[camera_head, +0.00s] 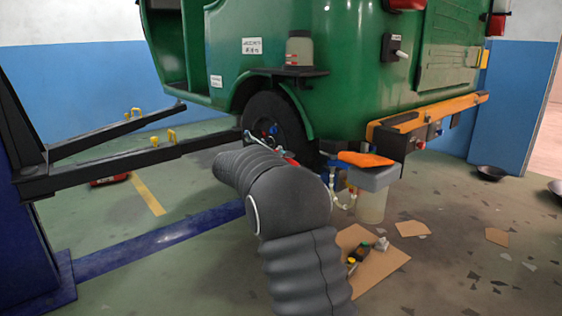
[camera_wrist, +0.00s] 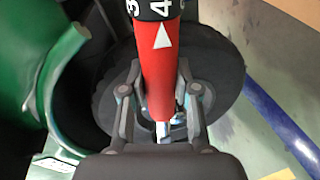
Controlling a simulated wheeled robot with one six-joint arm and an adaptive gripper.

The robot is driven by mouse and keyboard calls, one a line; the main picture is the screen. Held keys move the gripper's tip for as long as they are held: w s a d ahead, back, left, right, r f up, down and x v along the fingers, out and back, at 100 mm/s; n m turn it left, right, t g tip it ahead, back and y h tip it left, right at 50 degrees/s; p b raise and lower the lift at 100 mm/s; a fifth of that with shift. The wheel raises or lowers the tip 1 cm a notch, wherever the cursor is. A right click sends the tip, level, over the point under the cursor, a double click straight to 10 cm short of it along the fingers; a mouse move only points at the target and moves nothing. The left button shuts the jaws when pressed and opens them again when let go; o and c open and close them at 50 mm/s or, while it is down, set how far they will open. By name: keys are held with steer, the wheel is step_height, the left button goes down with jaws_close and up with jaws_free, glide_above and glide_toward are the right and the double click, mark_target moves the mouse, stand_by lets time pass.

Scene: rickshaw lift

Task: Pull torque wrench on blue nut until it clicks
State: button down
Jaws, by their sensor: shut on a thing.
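The torque wrench (camera_wrist: 158,45) has a red grip with a white triangle and a black band with white numbers. My gripper (camera_wrist: 159,76) is shut around the red grip in the wrist view, one finger on each side. A metal shaft runs down past the fingers. The wheel (camera_head: 268,112) sits under the green vehicle, and its dark tyre also shows behind the wrench in the wrist view (camera_wrist: 225,80). A small blue spot, maybe the blue nut (camera_head: 272,129), shows at the hub. In the head view my arm hides my gripper and most of the wrench.
A black lift arm (camera_head: 130,160) reaches toward the wheel from the left, above a blue floor beam (camera_head: 160,240). A grey tray with an orange cloth (camera_head: 366,159) stands right of my arm. Cardboard (camera_head: 375,268) with small bottles lies on the floor.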

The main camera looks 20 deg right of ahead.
steer(key=p+x, duration=0.1)
steer(key=x, duration=0.3)
steer(key=shift+s+d+r+p, duration=0.15)
steer(key=shift+r+p, duration=0.25)
steer(key=shift+r, duration=0.05)
steer(key=shift+d+r+b, duration=0.1)
steer(key=shift+d+b, duration=0.1)
steer(key=shift+b, duration=0.15)
stand_by(0.5)
steer(key=shift+d+b, duration=0.25)
steer(key=shift+b, duration=0.7)
stand_by(1.4)
steer(key=shift+w+d+b, duration=0.3)
steer(key=shift+d+b, duration=0.1)
steer(key=shift+d, duration=0.25)
stand_by(1.0)
steer(key=shift+w+f+m+b, duration=0.15)
steer(key=shift+f+b, duration=0.25)
steer(key=shift+b, duration=0.45)
steer(key=shift+f+m+b, duration=0.15)
steer(key=shift+f+b, duration=0.25)
steer(key=shift+b, duration=0.4)
step_height(320, 180, down, 6)
steer(key=w+m+t, duration=0.1)
steer(key=w+m, duration=0.1)
steer(key=m, duration=0.1)
steer(key=shift+w+a+t, duration=0.3)
steer(key=shift+a, duration=0.15)
